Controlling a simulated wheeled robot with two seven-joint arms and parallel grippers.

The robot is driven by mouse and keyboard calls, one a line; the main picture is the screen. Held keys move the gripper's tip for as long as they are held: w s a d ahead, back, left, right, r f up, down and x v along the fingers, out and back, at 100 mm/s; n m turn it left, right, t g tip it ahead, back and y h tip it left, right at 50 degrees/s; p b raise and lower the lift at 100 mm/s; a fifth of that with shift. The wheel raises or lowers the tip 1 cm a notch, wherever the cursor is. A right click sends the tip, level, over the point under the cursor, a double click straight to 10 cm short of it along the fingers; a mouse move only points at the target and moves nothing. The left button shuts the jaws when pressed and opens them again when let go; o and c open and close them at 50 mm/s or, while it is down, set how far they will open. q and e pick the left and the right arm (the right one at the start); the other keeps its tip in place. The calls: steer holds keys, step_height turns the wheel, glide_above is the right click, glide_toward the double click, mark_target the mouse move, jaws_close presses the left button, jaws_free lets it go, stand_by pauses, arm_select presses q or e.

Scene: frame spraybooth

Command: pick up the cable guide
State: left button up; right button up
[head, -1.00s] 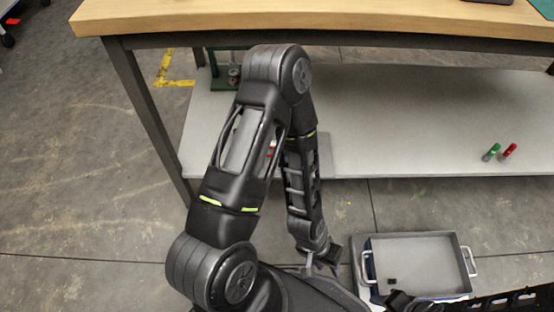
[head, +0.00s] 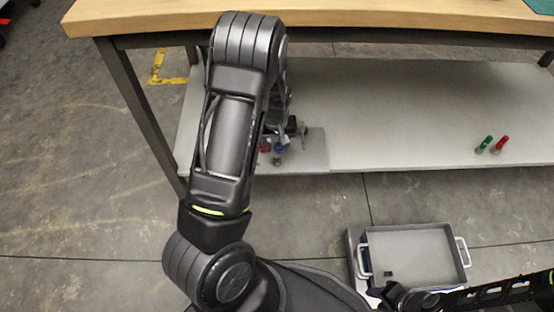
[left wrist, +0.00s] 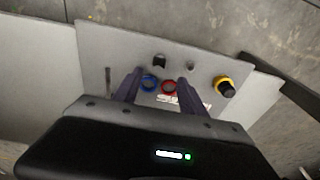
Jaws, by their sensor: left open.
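My left gripper (left wrist: 158,79) is open, its two dark fingers pointing at a grey board (left wrist: 110,50) on the lower shelf. Between and just beyond the fingertips are a blue ring-shaped part (left wrist: 150,83), a red ring-shaped part (left wrist: 170,87) and a small black part (left wrist: 159,61). I cannot tell for certain which one is the cable guide. In the head view my left gripper (head: 292,130) is above the board, partly hidden by my arm; a blue part (head: 279,148) shows below it. My right gripper (head: 396,297) is at the bottom, beside the tray, its fingers unclear.
A yellow and black knob-like part (left wrist: 225,86) sits on the board's right. A green part (head: 485,144) and a red part (head: 501,144) are farther right on the shelf (head: 400,110). The wooden tabletop (head: 330,18) overhangs it. A grey tray (head: 415,228) with a small black item stands front right.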

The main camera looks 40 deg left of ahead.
mark_target(277, 159)
arm_select(q)
steer(key=shift+f, duration=0.1)
steer(key=shift+w+f+b, duration=0.1)
steer(key=shift+f+b, duration=0.4)
steer(key=shift+f, duration=0.75)
steer(key=f+b, duration=0.2)
steer(key=f, duration=0.3)
steer(key=shift+w+f+b, duration=0.2)
steer(key=shift+b, duration=0.2)
steer(key=shift+r, duration=0.1)
jaws_close()
